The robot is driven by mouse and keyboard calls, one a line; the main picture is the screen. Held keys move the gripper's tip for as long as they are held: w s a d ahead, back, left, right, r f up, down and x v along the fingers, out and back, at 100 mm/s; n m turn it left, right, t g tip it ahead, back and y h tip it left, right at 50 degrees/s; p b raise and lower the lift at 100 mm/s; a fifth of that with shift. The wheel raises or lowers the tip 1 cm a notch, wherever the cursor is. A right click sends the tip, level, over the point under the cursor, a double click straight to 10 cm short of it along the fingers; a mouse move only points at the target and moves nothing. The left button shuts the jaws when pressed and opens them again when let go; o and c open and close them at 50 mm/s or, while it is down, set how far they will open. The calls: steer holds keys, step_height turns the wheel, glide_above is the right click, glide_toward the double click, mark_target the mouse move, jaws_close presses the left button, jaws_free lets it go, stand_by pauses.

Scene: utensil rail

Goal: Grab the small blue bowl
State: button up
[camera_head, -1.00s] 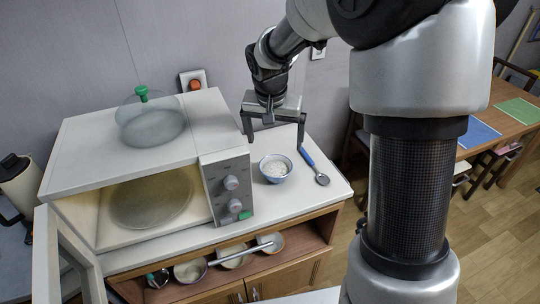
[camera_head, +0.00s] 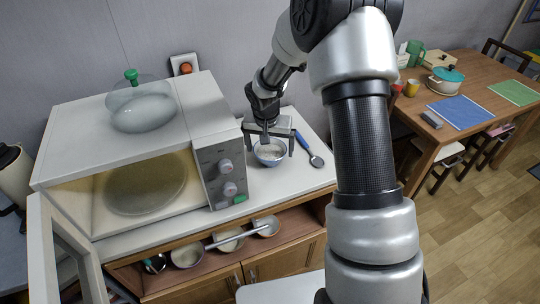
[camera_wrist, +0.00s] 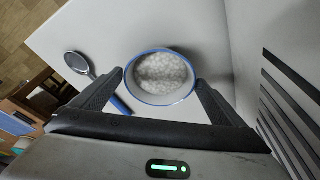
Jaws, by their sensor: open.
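The small blue bowl (camera_head: 268,158) stands upright on the white counter, right of the microwave, with white grainy contents. In the wrist view the bowl (camera_wrist: 160,98) shows its blue rim and white contents between and just ahead of the fingers. My gripper (camera_head: 268,151) is open over the bowl, pointing down, with one finger on each side of it. In the wrist view my gripper (camera_wrist: 160,82) has its fingers spread at the bowl's left and right. Whether a finger touches the rim I cannot tell.
An open-door microwave (camera_head: 220,175) stands close on the left, with a glass lid (camera_head: 142,108) on top. A blue-handled spoon (camera_head: 315,160) lies right of the bowl. A shelf (camera_head: 205,262) below holds several bowls. A dining table (camera_head: 440,110) is at the right.

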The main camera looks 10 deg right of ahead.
steer(key=shift+w+d+f, duration=0.1)
steer(key=shift+w+f, duration=0.05)
steer(key=shift+f, duration=0.45)
steer(key=c, duration=1.3)
steer(key=shift+r, duration=0.15)
